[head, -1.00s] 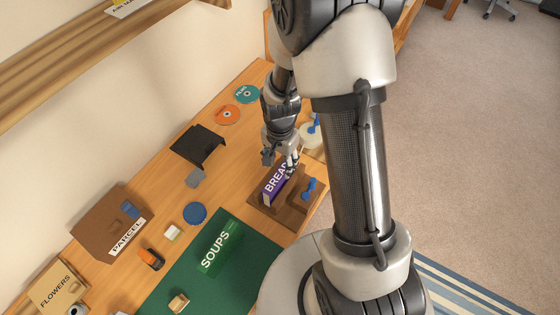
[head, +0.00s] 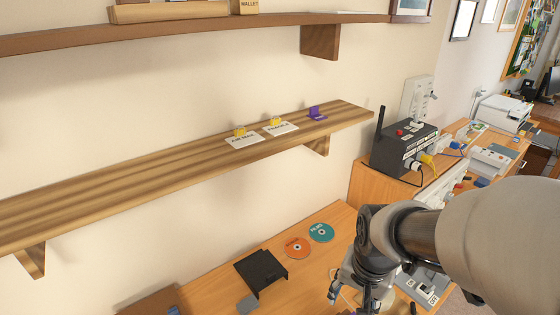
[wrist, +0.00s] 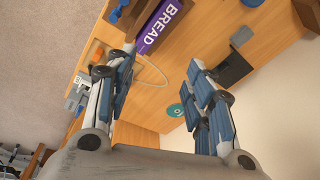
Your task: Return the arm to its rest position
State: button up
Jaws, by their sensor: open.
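My arm (head: 490,235) reaches in from the right edge in the head view. My gripper (wrist: 160,62) is open, its two blue-padded fingers apart with nothing between them. It hangs above the wooden desk (head: 215,290) and is partly cut off at the bottom of the head view. In the wrist view, the purple BREAD book (wrist: 163,25) stands beyond the fingertips, apart from them, in a brown wooden holder (wrist: 138,18).
A shelf (head: 170,165) with yellow-clipped cards and a purple item (head: 317,113) runs along the wall. A black router-like box (head: 403,147) with cables stands near my arm. A black stand (head: 261,271) and orange and teal discs (head: 321,232) lie on the desk.

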jog(key=s+r+n+t, duration=0.2)
jog(key=s+r+n, duration=0.3)
jog(key=s+r, duration=0.5)
jog(key=s+a, duration=0.1)
jog(key=s, duration=0.1)
jog(key=shift+s+r+n, duration=0.3)
jog(key=shift+s+n, duration=0.1)
